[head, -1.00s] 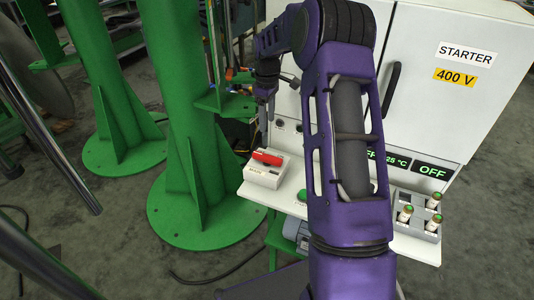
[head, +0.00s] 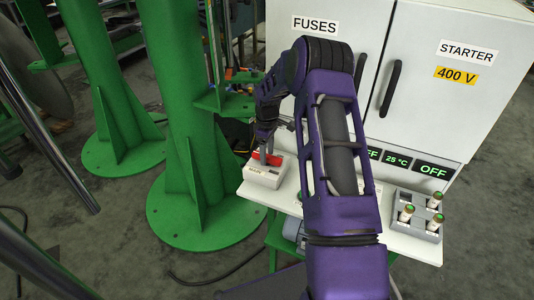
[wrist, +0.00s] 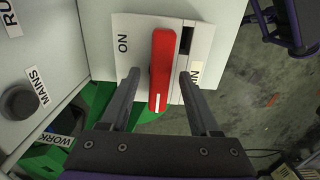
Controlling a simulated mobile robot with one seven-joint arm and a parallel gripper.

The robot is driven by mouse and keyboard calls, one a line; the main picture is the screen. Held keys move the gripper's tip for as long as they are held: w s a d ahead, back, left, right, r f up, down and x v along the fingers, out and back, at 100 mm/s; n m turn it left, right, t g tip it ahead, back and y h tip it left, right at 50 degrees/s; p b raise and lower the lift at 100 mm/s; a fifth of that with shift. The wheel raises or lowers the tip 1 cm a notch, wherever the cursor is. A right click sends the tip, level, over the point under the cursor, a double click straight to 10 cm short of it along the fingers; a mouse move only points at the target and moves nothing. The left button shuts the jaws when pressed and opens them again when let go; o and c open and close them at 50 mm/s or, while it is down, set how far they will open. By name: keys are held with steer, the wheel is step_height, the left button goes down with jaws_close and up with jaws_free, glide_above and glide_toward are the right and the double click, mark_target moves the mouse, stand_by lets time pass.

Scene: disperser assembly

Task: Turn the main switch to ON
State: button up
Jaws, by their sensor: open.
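The main switch is a white box (head: 262,179) with a red handle (head: 280,160), at the left end of the white shelf. In the wrist view the red handle (wrist: 162,60) runs up and down the picture, with a white mark at its lower end. The box face (wrist: 136,30) carries the word ON left of the handle, and a label on the right is partly hidden by a finger. My gripper (wrist: 159,74) is open, one finger on each side of the handle, with a visible gap on both sides. In the head view my gripper (head: 267,153) covers part of the handle.
A white cabinet (head: 440,100) labelled FUSES and STARTER stands behind the shelf. A grey holder (head: 424,228) with several green-topped cylinders sits at the shelf's right. Green posts (head: 185,110) stand left of the switch. In the wrist view a dark knob (wrist: 19,103) is near the MAINS label.

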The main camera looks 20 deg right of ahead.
jaws_close()
steer(key=shift+m, duration=0.3)
steer(key=m+b, duration=0.1)
steer(key=m, duration=0.3)
steer(key=shift+b, duration=0.3)
steer(key=m, duration=0.4)
steer(key=shift+m+b, duration=0.4)
steer(key=m, duration=0.4)
steer(key=shift+m, duration=2.2)
